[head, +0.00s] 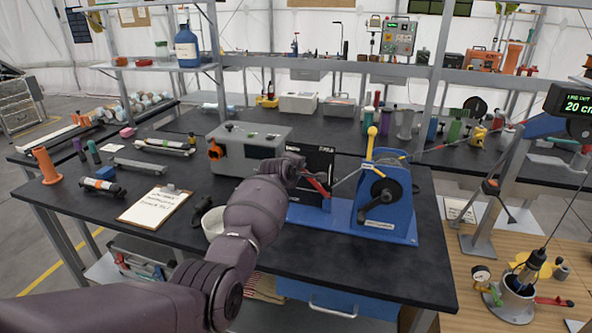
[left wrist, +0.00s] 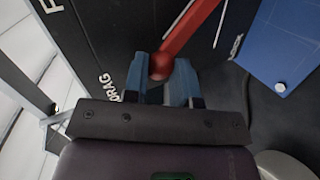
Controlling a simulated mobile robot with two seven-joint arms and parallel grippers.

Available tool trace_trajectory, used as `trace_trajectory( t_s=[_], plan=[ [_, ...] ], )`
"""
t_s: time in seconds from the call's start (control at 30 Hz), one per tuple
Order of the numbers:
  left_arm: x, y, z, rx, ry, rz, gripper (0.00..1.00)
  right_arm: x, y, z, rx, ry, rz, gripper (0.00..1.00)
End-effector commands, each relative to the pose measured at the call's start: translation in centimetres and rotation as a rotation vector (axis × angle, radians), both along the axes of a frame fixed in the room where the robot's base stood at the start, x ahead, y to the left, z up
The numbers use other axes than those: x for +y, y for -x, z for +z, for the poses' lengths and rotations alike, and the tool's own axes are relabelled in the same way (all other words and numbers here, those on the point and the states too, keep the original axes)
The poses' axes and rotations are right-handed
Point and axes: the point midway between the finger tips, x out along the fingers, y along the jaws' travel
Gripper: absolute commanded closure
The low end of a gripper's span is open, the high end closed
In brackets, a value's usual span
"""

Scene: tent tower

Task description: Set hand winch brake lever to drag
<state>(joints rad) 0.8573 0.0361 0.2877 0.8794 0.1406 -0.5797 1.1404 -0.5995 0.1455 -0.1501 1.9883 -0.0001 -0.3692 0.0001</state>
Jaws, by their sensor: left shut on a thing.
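The blue hand winch (head: 385,200) stands on the dark bench, with a crank on its front and a yellow knob on top. To its left is an upright black plate (head: 318,160). The red brake lever (head: 319,187) crosses in front of this plate. My left gripper (head: 303,176) is at the lever's end. In the left wrist view, the blue fingers of my left gripper (left wrist: 162,78) are shut around the ball end of the red brake lever (left wrist: 188,33). A white DRAG label (left wrist: 108,88) is just left of the fingers. My right gripper is not in view.
A grey box (head: 248,150) with an orange knob stands left of the winch. A clipboard (head: 153,206) and a white cup (head: 213,222) lie near the bench's front. A line runs from the winch toward a post with a display (head: 578,106) at right.

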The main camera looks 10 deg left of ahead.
Motion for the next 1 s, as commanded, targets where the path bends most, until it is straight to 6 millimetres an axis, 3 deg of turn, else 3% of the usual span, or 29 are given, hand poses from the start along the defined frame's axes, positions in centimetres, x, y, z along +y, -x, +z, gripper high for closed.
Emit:
trace_trajectory(
  t_s=[0.2,0.23,0.4,0.77,1.0],
  plan=[
    [-0.1,0.0,0.0,0.0,0.0,-0.001,1.0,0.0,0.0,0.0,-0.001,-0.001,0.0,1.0],
    [-0.1,0.0,0.0,0.0,0.0,-0.001,0.71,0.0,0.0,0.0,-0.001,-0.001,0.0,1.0],
    [-0.1,0.0,0.0,0.0,0.001,0.0,0.49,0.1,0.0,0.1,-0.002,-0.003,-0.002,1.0],
    [0.0,0.2,0.1,0.0,0.001,0.0,0.49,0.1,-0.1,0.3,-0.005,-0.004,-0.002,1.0],
    [0.2,1.8,0.9,-0.001,0.001,-0.001,0.49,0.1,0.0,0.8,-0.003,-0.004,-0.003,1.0]
  ],
)
